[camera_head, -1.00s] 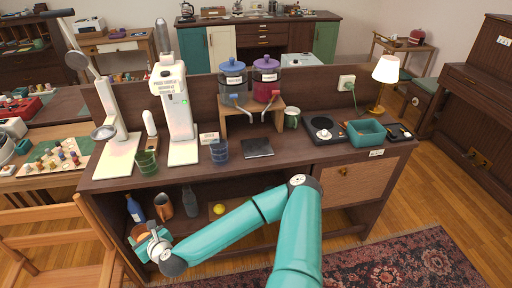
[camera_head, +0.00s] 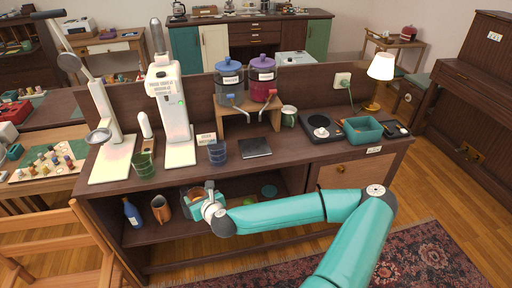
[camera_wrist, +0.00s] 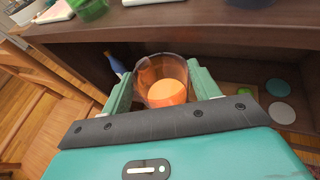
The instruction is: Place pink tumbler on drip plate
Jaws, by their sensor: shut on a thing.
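The pink tumbler (camera_wrist: 163,82) is see-through with an orange-looking bottom, and sits between the two fingers of my gripper (camera_wrist: 160,76) in the wrist view. My gripper is shut on it. In the head view my gripper (camera_head: 203,199) is in front of the counter's open lower shelf, below the counter top; the tumbler is mostly hidden there. The drip plate seems to be the dark square plate (camera_head: 255,148) lying on the counter top, in front of the dispenser stand. It is bare, and is up and to the right of my gripper.
On the counter top, a blue tumbler (camera_head: 217,153) stands left of the plate and a green one (camera_head: 145,165) farther left. Two dispensers (camera_head: 230,80) stand on a wooden stand (camera_head: 270,118) behind it. A blue bottle (camera_head: 132,213) and copper pitcher (camera_head: 160,208) stand on the lower shelf.

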